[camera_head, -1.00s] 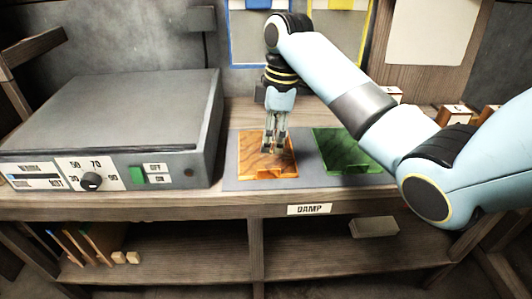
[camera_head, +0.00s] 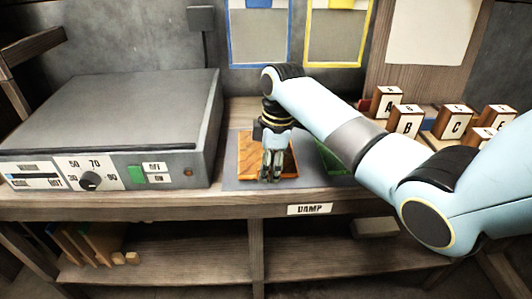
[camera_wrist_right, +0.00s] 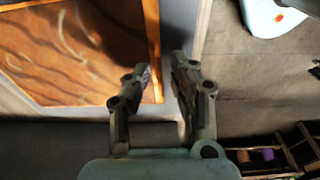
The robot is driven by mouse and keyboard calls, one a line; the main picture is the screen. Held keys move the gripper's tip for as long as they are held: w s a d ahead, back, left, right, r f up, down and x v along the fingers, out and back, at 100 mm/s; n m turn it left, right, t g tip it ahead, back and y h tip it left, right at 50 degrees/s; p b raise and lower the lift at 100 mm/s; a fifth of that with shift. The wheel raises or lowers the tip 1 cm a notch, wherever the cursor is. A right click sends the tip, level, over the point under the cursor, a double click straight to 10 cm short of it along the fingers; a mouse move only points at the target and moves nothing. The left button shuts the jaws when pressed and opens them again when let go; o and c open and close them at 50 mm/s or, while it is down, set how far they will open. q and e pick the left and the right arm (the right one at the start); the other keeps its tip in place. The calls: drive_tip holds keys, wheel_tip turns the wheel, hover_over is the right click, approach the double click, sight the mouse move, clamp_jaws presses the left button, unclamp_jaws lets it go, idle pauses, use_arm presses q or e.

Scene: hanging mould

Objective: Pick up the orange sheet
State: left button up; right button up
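The orange sheet (camera_head: 250,150), with dark wavy streaks, lies flat on a grey mat (camera_head: 313,176) on the bench. My right gripper (camera_head: 271,180) points down at the sheet's front edge and hides part of it. In the right wrist view the sheet (camera_wrist_right: 65,45) fills the upper left, with a narrow raised orange strip along its edge. The right gripper (camera_wrist_right: 162,72) shows a gap between its fingertips there. The strip's end appears beside the left-hand finger, within the gap; I cannot tell whether they touch. My left gripper is not in view.
A green sheet (camera_head: 331,158) lies to the right, partly behind my right arm. A grey heater box (camera_head: 110,120) with a dial stands at the left. Lettered blocks (camera_head: 404,121) stand at the back right. A DAMP label (camera_head: 309,209) marks the bench front, with a shelf below.

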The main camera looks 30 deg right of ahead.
clamp_jaws()
